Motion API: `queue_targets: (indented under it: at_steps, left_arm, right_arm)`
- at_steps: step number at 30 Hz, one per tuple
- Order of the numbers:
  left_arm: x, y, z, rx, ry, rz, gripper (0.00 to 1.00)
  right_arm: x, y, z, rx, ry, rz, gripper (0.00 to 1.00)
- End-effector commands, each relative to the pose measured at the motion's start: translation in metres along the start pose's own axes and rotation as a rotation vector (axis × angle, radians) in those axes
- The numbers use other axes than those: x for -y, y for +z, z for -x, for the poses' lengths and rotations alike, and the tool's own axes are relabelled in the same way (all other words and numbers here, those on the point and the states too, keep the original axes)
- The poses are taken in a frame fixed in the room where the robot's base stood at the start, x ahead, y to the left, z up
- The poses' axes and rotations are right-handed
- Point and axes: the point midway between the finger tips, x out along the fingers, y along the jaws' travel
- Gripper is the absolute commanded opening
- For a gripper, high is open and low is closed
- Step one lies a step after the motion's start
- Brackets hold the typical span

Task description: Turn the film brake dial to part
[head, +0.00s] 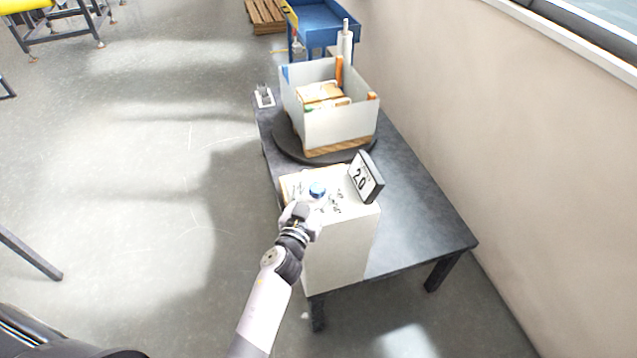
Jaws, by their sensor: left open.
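The film brake dial (317,189) is a small blue knob on top of a white box (340,255) at the front of the dark table. Dark markings surround the knob, too small to read for certain. A tilted display (366,178) reading about "20" stands at the box's right back corner. My left gripper (303,207) is at the near left edge of the box top, just short of the knob, and open. Its fingertips are small and partly hidden by its own body, and I cannot tell whether they touch the box. My right gripper is not in view.
Behind the box, an open white bin (335,128) with orange corner pieces sits on a dark round turntable (283,140). A small device (264,96) stands at the table's far left corner. The table's (425,220) right side is clear; a wall runs along the right.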

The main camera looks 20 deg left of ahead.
Motion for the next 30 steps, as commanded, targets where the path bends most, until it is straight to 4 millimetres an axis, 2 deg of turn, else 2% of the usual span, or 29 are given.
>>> queue_targets:
  at_steps: [2, 5, 24, 30]
  left_arm:
    - [0.000, 0.000, 0.000, 0.000, 0.000, 0.000, 0.53]
    - [0.000, 0.000, 0.000, 0.000, 0.000, 0.000, 0.47]
    - [0.000, 0.000, 0.000, -0.001, 0.001, 0.000, 0.04]
    - [0.000, -0.001, 0.000, 0.000, 0.013, -0.002, 0.04]
  right_arm:
    - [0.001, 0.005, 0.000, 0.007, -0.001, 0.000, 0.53]
    - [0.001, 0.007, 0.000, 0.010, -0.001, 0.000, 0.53]
    - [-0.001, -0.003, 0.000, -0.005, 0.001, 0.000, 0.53]
    - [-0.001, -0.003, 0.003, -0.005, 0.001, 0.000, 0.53]
